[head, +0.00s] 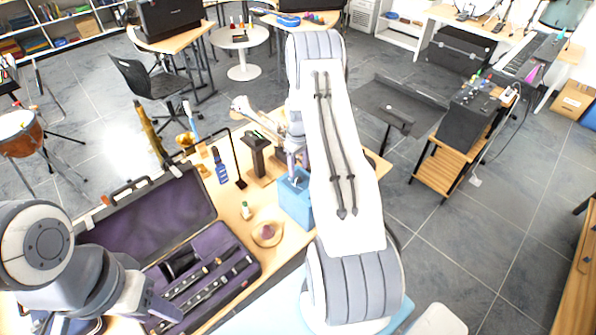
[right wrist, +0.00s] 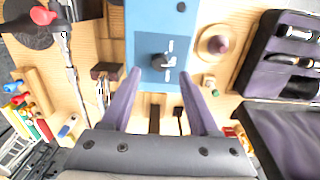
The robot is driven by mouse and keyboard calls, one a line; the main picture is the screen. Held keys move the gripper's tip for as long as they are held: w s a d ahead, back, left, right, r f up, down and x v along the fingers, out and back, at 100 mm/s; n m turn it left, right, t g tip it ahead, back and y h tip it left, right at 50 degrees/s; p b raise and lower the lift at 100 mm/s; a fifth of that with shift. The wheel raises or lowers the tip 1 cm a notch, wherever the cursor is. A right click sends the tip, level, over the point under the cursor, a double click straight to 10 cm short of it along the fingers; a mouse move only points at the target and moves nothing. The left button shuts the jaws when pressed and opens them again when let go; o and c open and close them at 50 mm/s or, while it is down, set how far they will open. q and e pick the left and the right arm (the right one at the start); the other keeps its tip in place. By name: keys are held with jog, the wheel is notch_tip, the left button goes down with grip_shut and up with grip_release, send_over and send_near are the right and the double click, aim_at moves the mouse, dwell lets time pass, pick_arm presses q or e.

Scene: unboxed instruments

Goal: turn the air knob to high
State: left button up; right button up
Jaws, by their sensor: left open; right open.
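A blue box (head: 295,200) stands on the wooden table, partly hidden by my right arm in the head view. In the right wrist view the blue box (right wrist: 148,30) carries a dark air knob (right wrist: 163,61) with small white marks around it; its exact setting is too small to read. My right gripper (right wrist: 160,73) is open, its two purple fingers apart on either side of the knob's line; contact cannot be told. In the head view the right gripper (head: 294,160) is mostly hidden by its arm. My left gripper (head: 120,318) is open at the lower left, beside the instrument case.
An open black case (head: 150,220) with purple lining and dark instrument parts lies at the left. A round wooden dish (head: 267,233) and a small bottle (head: 246,210) sit near the blue box. Stands and tools (right wrist: 70,60) crowd the table's other side.

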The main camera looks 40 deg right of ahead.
aim_at(298, 178)
jog(key=shift+f+p, duration=0.75)
jog(key=shift+f, duration=1.55)
grip_shut()
